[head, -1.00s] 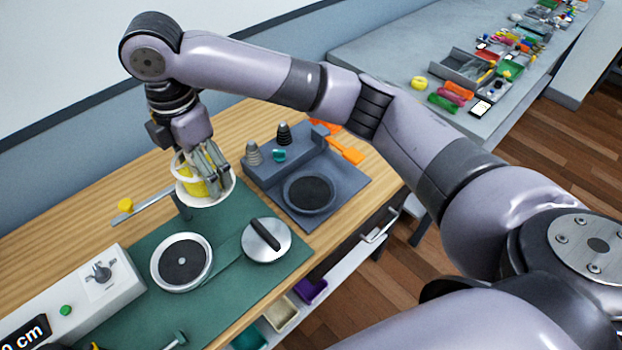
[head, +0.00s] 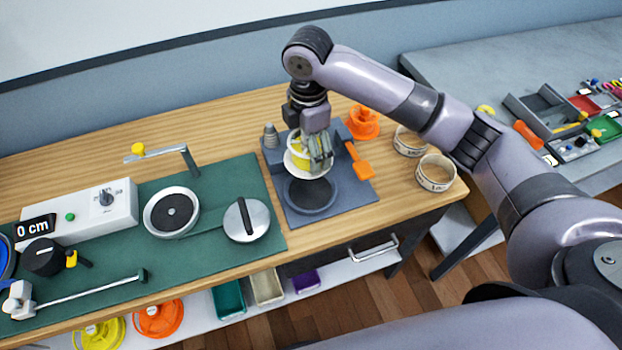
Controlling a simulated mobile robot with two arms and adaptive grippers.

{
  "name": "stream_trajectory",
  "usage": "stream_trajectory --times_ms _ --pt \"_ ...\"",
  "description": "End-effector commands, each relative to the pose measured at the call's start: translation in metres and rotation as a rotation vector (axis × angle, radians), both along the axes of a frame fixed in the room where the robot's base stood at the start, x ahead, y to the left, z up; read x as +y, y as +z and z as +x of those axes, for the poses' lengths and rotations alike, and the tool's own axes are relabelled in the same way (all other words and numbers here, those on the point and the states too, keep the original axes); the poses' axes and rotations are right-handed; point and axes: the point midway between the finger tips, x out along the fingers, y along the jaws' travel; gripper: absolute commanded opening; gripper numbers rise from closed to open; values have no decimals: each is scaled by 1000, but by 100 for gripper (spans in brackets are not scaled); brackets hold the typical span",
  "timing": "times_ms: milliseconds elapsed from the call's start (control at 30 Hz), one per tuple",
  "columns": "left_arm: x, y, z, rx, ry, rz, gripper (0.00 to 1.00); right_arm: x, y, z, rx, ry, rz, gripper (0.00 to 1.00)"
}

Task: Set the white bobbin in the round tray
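The white bobbin (head: 296,168), with yellow wound between its flanges, is in my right gripper (head: 319,160). The fingers are closed on it from above. The bobbin hangs tilted just behind and over the far side of the dark round tray (head: 318,209). It looks raised above the tray, and the exact gap is hard to judge. The round tray sits on a grey-blue base and its near part looks empty. The bobbin and fingers partly cover the area behind the tray. My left gripper is not in view.
A grey cone (head: 270,136) stands at the base's back left. An orange spool (head: 363,122) and an orange handle (head: 358,162) are to the right, with two cream rings (head: 436,174) beyond. The green mat (head: 218,214) at left holds a white-rimmed disc (head: 171,212) and a silver lid (head: 246,219).

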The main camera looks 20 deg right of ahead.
Motion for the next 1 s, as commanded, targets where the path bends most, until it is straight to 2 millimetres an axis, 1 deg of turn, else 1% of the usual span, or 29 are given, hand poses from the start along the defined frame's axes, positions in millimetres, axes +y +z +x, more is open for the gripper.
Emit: stream_trajectory --times_ms 33,100,200,300,467,733,833,1000 --pt "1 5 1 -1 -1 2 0 -1 -13 -2 6 -1 -1 41" --pt "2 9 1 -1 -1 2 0 -1 -31 -2 7 -1 -1 41" --pt "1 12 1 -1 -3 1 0 -1 -55 -1 5 -1 -1 41" --pt "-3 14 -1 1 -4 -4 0 0 -72 -1 2 1 0 41" --pt "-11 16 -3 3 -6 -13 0 0 -85 0 -1 1 0 41" --pt "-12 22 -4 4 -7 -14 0 -1 -121 0 1 0 0 41" --pt "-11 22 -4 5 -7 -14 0 0 -126 0 -1 1 0 41" --pt "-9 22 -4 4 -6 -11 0 0 -126 0 -1 1 0 41"
